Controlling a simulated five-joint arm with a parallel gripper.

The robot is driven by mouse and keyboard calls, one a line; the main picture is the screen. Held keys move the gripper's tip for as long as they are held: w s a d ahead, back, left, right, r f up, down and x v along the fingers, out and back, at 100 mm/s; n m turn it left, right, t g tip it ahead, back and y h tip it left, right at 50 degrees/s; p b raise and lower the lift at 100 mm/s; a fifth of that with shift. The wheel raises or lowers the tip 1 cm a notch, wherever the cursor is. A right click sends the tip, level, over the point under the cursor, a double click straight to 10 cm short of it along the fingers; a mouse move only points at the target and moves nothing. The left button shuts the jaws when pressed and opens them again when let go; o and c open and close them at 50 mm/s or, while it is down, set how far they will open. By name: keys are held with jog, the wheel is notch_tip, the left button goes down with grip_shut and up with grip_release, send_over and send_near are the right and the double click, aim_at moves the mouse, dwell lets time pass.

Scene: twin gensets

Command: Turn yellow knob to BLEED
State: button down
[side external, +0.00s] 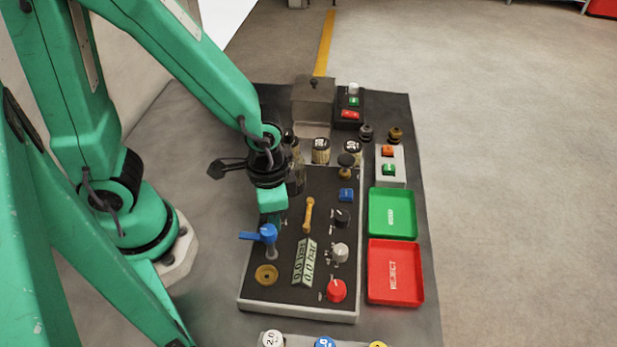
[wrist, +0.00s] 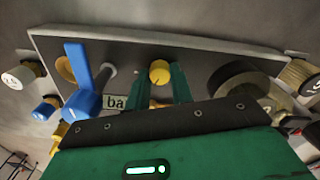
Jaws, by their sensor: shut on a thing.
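The yellow knob (wrist: 160,72) shows in the wrist view as a round cap with a dark mark on it. It sits between the green fingertips of my gripper (wrist: 160,78), which is shut on it. In the side view my gripper (side external: 272,205) points down at the left part of the dark control panel (side external: 285,293), and it hides the knob there. I cannot read any BLEED label in either view.
A blue lever (side external: 262,233) stands close by my gripper, with a yellow bar handle (side external: 308,215) to its right. Black, grey and red (side external: 336,290) knobs line the panel's right side. Green (side external: 392,213) and red (side external: 396,272) trays lie beyond.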

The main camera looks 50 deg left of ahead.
jog(key=m, duration=0.4)
jog(key=shift+m, duration=0.3)
jog(key=m, duration=0.3)
jog(key=shift+m, duration=0.3)
jog(key=c, duration=1.2)
grip_release()
jog(key=shift+r, duration=0.15)
jog(key=shift+r, duration=3.8)
